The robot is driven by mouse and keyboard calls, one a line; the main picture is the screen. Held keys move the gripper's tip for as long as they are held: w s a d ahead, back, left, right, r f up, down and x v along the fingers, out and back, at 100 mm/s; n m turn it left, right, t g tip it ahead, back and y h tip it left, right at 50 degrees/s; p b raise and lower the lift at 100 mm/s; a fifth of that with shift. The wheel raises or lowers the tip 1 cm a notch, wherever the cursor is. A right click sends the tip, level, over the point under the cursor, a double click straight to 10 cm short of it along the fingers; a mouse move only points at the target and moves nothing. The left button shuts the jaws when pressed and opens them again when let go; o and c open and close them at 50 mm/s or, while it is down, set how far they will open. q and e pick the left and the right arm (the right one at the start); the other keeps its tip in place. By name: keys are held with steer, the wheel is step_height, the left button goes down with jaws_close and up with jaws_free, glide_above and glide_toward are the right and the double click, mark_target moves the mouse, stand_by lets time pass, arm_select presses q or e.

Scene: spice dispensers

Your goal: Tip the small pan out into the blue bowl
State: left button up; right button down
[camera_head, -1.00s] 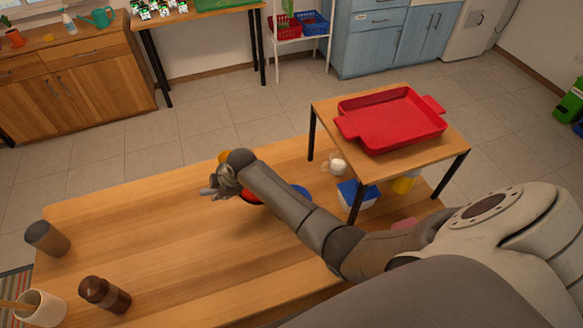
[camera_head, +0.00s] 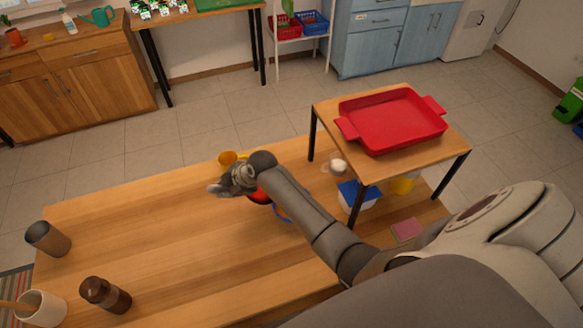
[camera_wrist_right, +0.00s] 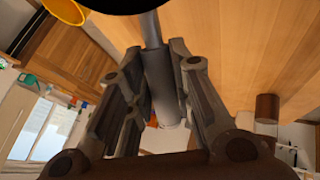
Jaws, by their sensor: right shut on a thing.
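My right gripper (camera_head: 230,183) is over the middle of the wooden table, shut on the grey handle of the small pan. In the right wrist view, the handle (camera_wrist_right: 160,85) runs between the fingers, and a dark edge of the small pan (camera_wrist_right: 120,4) shows at the top. A red patch (camera_head: 261,196) shows beside my gripper in the head view; I cannot tell whether it is pan or contents. The blue bowl (camera_head: 282,213) shows only as a strip of rim; my right forearm hides the rest. The pan's exact tilt is hidden. My left gripper is not in view.
A yellow cup (camera_head: 228,158) stands just beyond my gripper. A raised wooden stand (camera_head: 330,112) at the right carries a red tray (camera_head: 392,122). A grey cup (camera_head: 48,239) and a brown shaker (camera_head: 105,294) stand at the left. The table's left half is mostly clear.

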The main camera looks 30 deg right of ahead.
steer(key=shift+s+d+r+t+y, duration=0.3)
steer(key=shift+s+d+r, duration=0.15)
steer(key=shift+s+d, duration=0.1)
steer(key=shift+s+d+r+t+y, duration=0.3)
steer(key=shift+s+d+r+y, duration=0.1)
steer(key=shift+s+d+r, duration=0.1)
steer(key=shift+r, duration=0.1)
steer(key=shift+s+d+r+t, duration=0.3)
steer(key=shift+s+d+r, duration=0.05)
steer(key=shift+s+d, duration=0.1)
steer(key=shift+r+y, duration=0.1)
steer(key=shift+y, duration=0.3)
steer(key=shift+s+d+r+t, duration=0.3)
steer(key=shift+d+r+t, duration=0.05)
steer(key=shift+d+t, duration=0.05)
